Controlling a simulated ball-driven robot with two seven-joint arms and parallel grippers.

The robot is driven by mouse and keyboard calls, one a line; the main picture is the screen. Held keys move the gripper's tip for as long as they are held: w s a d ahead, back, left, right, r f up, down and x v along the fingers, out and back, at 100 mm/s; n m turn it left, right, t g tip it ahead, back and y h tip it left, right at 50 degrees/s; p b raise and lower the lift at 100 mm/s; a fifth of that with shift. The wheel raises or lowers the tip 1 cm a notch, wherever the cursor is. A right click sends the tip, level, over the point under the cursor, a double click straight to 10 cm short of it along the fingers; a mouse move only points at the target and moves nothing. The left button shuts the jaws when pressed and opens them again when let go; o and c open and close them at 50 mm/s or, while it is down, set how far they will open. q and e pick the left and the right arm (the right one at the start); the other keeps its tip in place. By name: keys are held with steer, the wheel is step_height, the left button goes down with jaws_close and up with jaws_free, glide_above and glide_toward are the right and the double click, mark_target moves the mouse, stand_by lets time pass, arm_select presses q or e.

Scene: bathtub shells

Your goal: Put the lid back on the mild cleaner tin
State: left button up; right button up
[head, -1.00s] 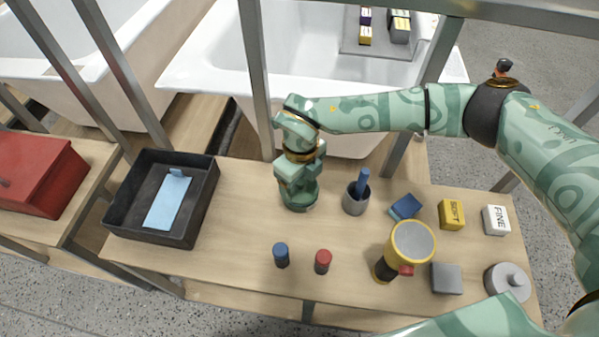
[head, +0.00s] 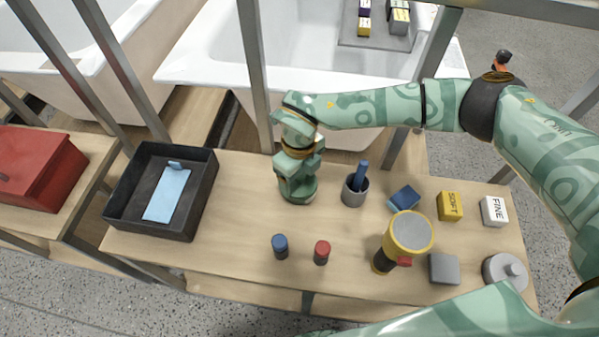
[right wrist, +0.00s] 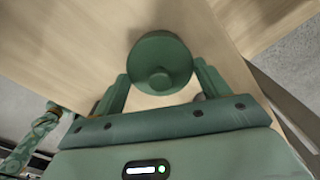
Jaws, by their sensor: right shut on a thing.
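My right gripper (head: 298,190) points down at the back middle of the bench, its fingers set on either side of a round green lid (right wrist: 160,62). The lid has a small knob in its middle and also shows low under the gripper in the head view (head: 298,198). The gripper is shut on this lid. The gripper hides most of what is beneath, and I cannot tell whether a tin is under the lid. A grey round tin with a knobbed lid (head: 505,272) stands at the bench's right end. My left gripper is not in view.
A grey cup with a blue tool (head: 355,192) stands just right of the gripper. Blue and red small cylinders (head: 280,247) stand in front. A yellow-black tool (head: 408,234), blocks (head: 450,206) and a grey square (head: 444,268) fill the right. A black tray (head: 205,190) lies left.

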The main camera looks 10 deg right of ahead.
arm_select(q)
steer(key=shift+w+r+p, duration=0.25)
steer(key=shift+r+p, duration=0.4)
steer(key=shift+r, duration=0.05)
arm_select(e)
steer(key=shift+f, duration=0.1)
stand_by(1.4)
steer(key=o, duration=1)
steer(key=shift+o, duration=0.2)
steer(key=shift+r+p, duration=2.7)
steer(key=shift+r, duration=0.85)
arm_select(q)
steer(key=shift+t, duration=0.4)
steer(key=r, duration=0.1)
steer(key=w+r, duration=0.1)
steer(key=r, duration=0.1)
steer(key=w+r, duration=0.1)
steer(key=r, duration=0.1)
arm_select(e)
steer(key=shift+f, duration=0.1)
jaws_close()
